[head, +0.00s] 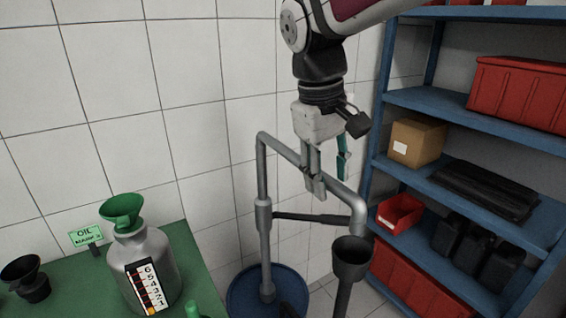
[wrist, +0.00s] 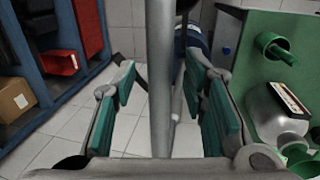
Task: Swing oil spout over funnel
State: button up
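The oil spout (head: 305,164) is a grey pipe. It rises at the left, bends over, slopes toward the right front and turns down above a dark cup (head: 351,260). My gripper (head: 317,182) is at the sloping top run. In the wrist view the pipe (wrist: 161,60) runs between the two teal-padded fingers, with a gap on each side, so my gripper (wrist: 160,95) is open around it. The green funnel (head: 122,209) sits on the neck of a metal jug (head: 140,254) on the green bench at the left, away from the spout's end.
A blue drum (head: 240,294) stands at the spout's foot. Blue shelves (head: 470,194) with red bins and boxes stand close on the right. A tiled wall is behind. The green bench (head: 195,268) also holds an OIL sign (head: 86,236) and a black funnel-shaped piece (head: 30,280).

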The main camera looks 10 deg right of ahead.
jog(key=shift+c, duration=0.6)
grip_shut()
